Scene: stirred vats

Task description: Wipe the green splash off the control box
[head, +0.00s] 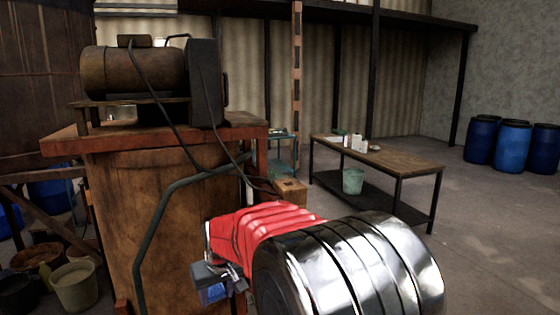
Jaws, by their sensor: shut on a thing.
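My gripper (222,284) is at the lower middle of the head view, in front of the vat's right side and partly hidden by my own arm. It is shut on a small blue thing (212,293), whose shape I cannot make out. No green splash shows. I cannot tell for sure which thing is the control box. A dark upright box (206,85) stands beside the rusty motor on top of the vat. A small brown box (291,191) sits lower, behind my arm, with dark cables running towards it.
The rusty vat (165,220) with its motor (135,72) fills the left. A bent dark pipe (150,225) runs down its front. Buckets (75,285) stand at lower left. A wooden table (385,152) and blue drums (512,145) stand behind. The floor at right is clear.

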